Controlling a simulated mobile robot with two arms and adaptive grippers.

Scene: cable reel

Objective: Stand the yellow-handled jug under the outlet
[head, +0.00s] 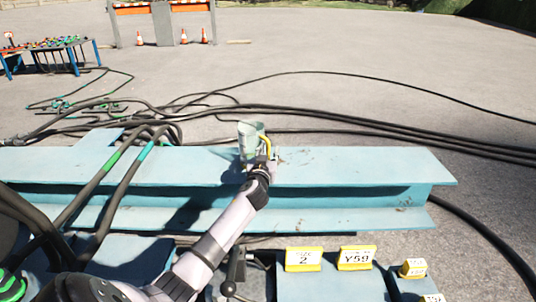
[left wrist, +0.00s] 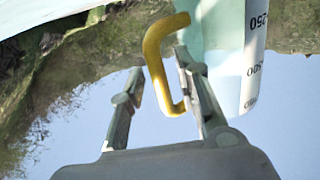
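The clear jug (head: 248,136) with a yellow handle (head: 265,146) shows at the blue beam, just beyond my left gripper (head: 263,161). I cannot tell whether its base rests on the beam. In the left wrist view the jug (left wrist: 225,50) fills the upper right, with printed scale marks. Its yellow handle (left wrist: 157,72) passes between the fingers of my left gripper (left wrist: 160,66). The handle is close to the right finger, and a gap shows to the left finger. The gripper is open around the handle. I cannot make out the outlet. My right gripper is not in view.
A long blue steel beam (head: 370,168) crosses the middle. Black cables (head: 330,113) run over the ground behind it, and some cross its left end. Yellow number tags (head: 304,259) stand at the near edge. Cones (head: 184,37) and a barrier are far back.

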